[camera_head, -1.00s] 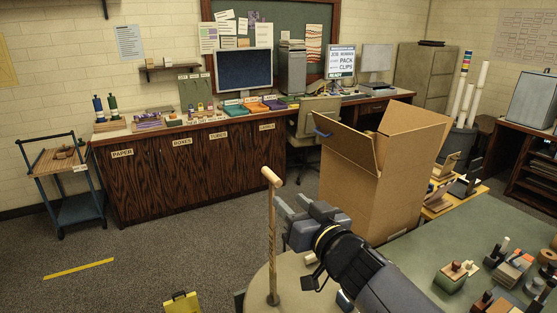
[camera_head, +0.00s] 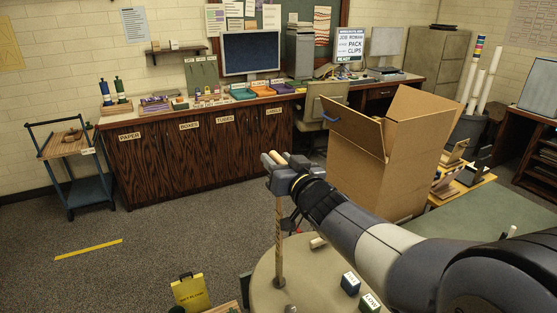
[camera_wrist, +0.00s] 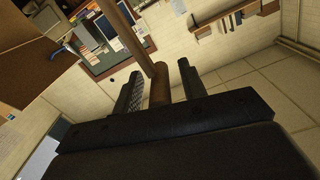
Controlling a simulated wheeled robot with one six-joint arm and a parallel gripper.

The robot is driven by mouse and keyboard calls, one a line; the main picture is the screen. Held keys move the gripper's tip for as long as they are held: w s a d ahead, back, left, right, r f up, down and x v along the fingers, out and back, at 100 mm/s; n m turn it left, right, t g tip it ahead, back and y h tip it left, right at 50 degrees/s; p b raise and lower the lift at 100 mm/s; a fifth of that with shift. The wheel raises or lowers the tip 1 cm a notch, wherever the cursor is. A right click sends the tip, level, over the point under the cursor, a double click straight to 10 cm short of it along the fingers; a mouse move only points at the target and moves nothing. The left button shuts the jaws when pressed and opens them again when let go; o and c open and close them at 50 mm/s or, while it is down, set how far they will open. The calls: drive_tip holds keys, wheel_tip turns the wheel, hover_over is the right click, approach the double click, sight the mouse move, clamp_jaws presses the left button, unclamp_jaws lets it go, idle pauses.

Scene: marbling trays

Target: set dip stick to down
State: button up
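The dip stick (camera_head: 279,240) is a thin wooden rod standing upright on a round pale table (camera_head: 318,267), with lettering along its side and a short wooden handle at the top. My gripper (camera_head: 277,170) is at the upper end of the stick and hides part of it. In the wrist view, my two dark fingers (camera_wrist: 160,90) are apart, with the wooden handle (camera_wrist: 160,86) between them. A gap shows on each side of the handle, so the gripper looks open around it.
Small labelled blocks (camera_head: 350,283) stand on the round table near the stick's foot. A large open cardboard box (camera_head: 375,165) is right of my gripper. A yellow sign (camera_head: 190,292) stands at the lower left. The floor at left is mostly clear.

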drive_tip(key=shift+w, duration=0.1)
drive_tip(key=shift+c, duration=0.2)
clamp_jaws()
idle(0.5)
